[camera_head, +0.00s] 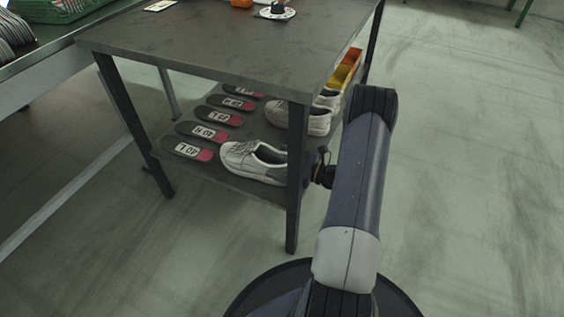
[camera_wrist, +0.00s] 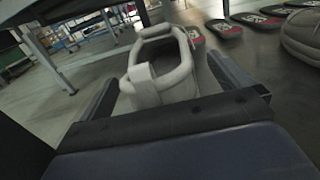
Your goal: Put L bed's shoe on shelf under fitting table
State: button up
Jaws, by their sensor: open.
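A pale grey-white shoe (camera_head: 252,163) rests on the lower shelf (camera_head: 262,189) of the table, at the near end, its toe beside the insole marked 40 L (camera_head: 187,148). My gripper (camera_head: 320,168) is at the right side of the shelf, partly hidden by the dark table leg. In the wrist view my gripper (camera_wrist: 166,88) is open, one finger on each side of the shoe's heel end (camera_wrist: 142,84). The shoe's opening and heel tab face me there. I cannot tell whether the fingers touch it.
Several labelled insoles (camera_head: 210,132) lie in a row along the shelf. Other pale shoes (camera_head: 312,121) and a yellow-orange box (camera_head: 346,68) stand farther back on it. The dark tabletop (camera_head: 210,45) is just above, and the front leg (camera_head: 295,185) is close. The floor at right is clear.

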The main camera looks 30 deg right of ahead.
jog(key=shift+s+d+r, duration=0.1)
jog(key=shift+r, duration=0.05)
jog(key=p+v, duration=0.3)
jog(key=v, duration=0.8)
jog(key=shift+s+d, duration=0.25)
jog(key=shift+s, duration=0.05)
